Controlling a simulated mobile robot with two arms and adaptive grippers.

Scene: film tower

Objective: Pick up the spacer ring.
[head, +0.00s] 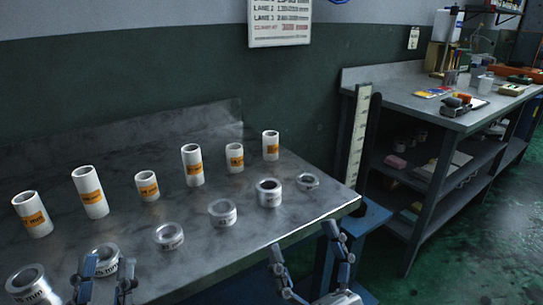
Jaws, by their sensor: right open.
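Several short, pale metallic rings stand in a front row on the grey metal bench (130,205). The flattest is a ring (307,180) at the right end, near the bench's right edge. I cannot tell for sure which one is the spacer ring. My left gripper (106,266) is at the lower left with its fingers apart, partly in front of a labelled ring (103,249). No held object shows between its fingers. My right gripper (306,245) is open and empty, in front of the bench edge, below the right-end ring.
Several white cylinders with orange labels, such as a tall one (192,160), stand behind the rings. A ruled upright scale (358,140) stands by the bench's right end. A second workbench (395,90) with clutter and shelves is further right. The green floor (450,225) there looks clear.

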